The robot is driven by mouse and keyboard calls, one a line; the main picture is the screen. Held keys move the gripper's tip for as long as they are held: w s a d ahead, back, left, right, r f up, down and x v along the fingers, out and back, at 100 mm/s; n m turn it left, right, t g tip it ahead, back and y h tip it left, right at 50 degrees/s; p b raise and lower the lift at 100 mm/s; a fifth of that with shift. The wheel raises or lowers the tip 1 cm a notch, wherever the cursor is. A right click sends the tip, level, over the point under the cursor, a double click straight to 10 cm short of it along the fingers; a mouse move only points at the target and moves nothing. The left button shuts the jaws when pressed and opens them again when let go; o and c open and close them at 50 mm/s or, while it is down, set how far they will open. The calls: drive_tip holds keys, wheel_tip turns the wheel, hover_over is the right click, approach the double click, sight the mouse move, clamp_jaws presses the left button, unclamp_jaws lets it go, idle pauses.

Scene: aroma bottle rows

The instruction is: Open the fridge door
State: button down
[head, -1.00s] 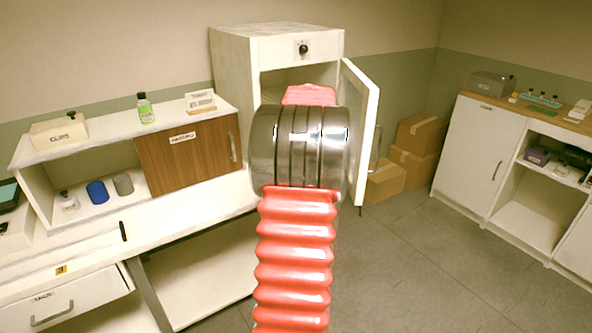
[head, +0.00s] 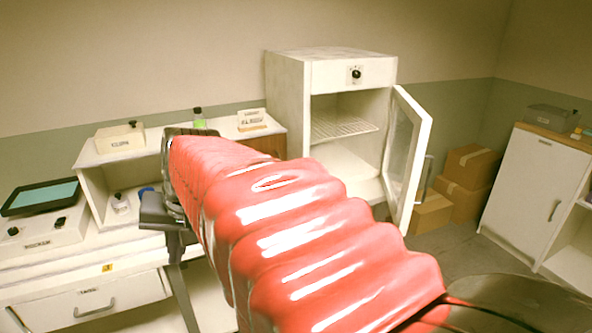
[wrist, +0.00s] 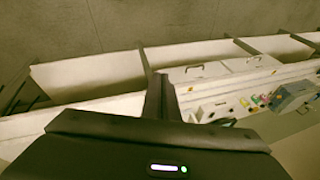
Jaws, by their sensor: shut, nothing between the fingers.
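The white fridge (head: 285,100) stands against the back wall in the head view, right of the bench. Its door (head: 405,160), with a window and a white frame, stands open and swung out to the right. A wire shelf (head: 340,123) shows inside the fridge. The door's handle (head: 424,180) is on its outer side. My gripper (wrist: 158,85) is shut and empty in the wrist view, pointing down over the bench side. In the head view my red arm hides most of it, and it is well left of the fridge, apart from the door.
A bench with a drawer (head: 95,305) and a shelf unit (head: 90,156) holding small items runs along the left. Cardboard boxes (head: 465,180) stand behind the open door. A white cabinet (head: 530,195) is at the right. Some grey floor (head: 445,243) is clear between.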

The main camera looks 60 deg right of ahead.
drive_tip(key=s+a+f+n, duration=0.2)
drive_tip(key=s+a+n, duration=0.2)
drive_tip(key=a, duration=0.3)
drive_tip(key=s+a+f+n+t, duration=0.1)
drive_tip(key=s+a+f+n, duration=0.1)
drive_tip(key=s+a+n, duration=0.3)
drive_tip(key=s+a, duration=0.1)
drive_tip(key=a, duration=0.1)
drive_tip(key=shift+s+a, duration=0.2)
drive_tip(key=shift+a, duration=0.1)
drive_tip(key=shift+f, duration=0.1)
